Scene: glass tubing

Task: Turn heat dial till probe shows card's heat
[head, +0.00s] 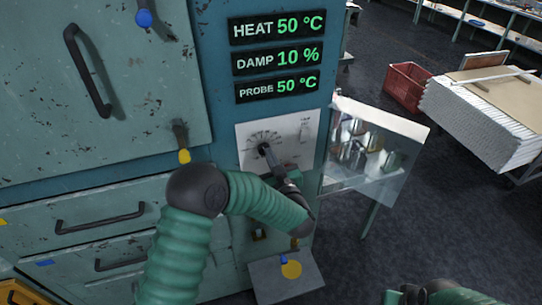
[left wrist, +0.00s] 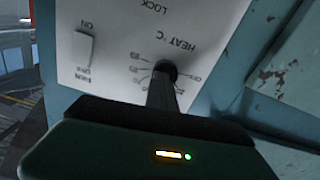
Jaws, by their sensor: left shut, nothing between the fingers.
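The display on the blue cabinet shows HEAT 50 °C (head: 278,27), DAMP 10 % (head: 278,59) and PROBE 50 °C (head: 277,87). Below it is a white control panel (head: 303,128) with a printed scale; the panel shows upside down in the left wrist view (left wrist: 110,45). My left gripper (head: 266,152) is shut and empty, its tips at the middle of the heat scale. The dark heat dial (left wrist: 166,70) is mostly hidden behind the fingertips; I cannot tell whether they touch it. My right gripper (head: 408,295) shows only partly at the bottom edge. I see no readable card.
Left of the panel are a cabinet door (head: 125,120) with a black handle and drawers below (head: 75,215). A glass-topped stand with metal pieces (head: 365,150) is close on the right. A red crate (head: 407,88) and a stacked pallet (head: 480,120) stand further back on dark floor.

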